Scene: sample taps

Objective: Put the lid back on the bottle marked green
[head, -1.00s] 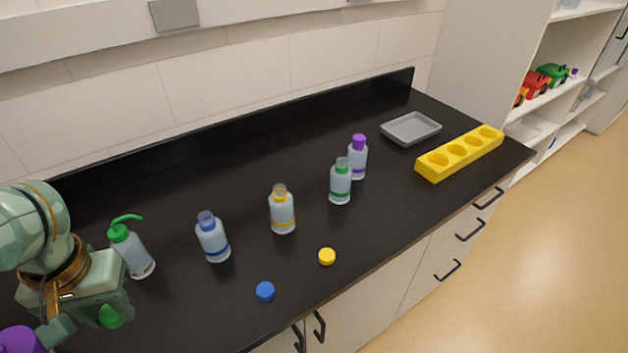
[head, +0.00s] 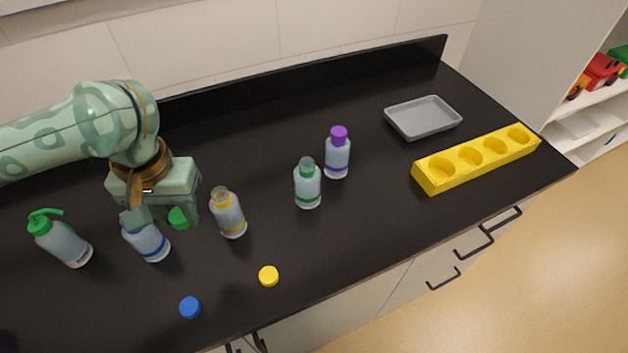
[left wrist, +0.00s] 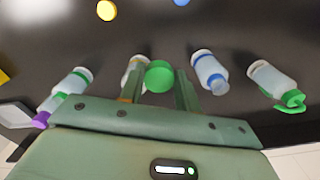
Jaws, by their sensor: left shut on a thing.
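The green-marked bottle (head: 307,186) stands upright and open on the black bench, with a green band. It also shows in the left wrist view (left wrist: 72,88). My left gripper (head: 160,218) is shut on the green lid (head: 179,218), which shows between its fingers in the left wrist view (left wrist: 159,76). The gripper holds the lid above the bench, left of the green-marked bottle. In the head view it partly covers the blue-marked bottle (head: 153,246). My right gripper is not in view.
The yellow-marked bottle (head: 229,214) stands between gripper and green-marked bottle. The purple-capped bottle (head: 337,158) stands just behind the latter. A green-topped wash bottle (head: 64,240) is at left. Blue lid (head: 190,307) and yellow lid (head: 268,276) lie near the front; grey tray (head: 422,118) and yellow rack (head: 480,160) at right.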

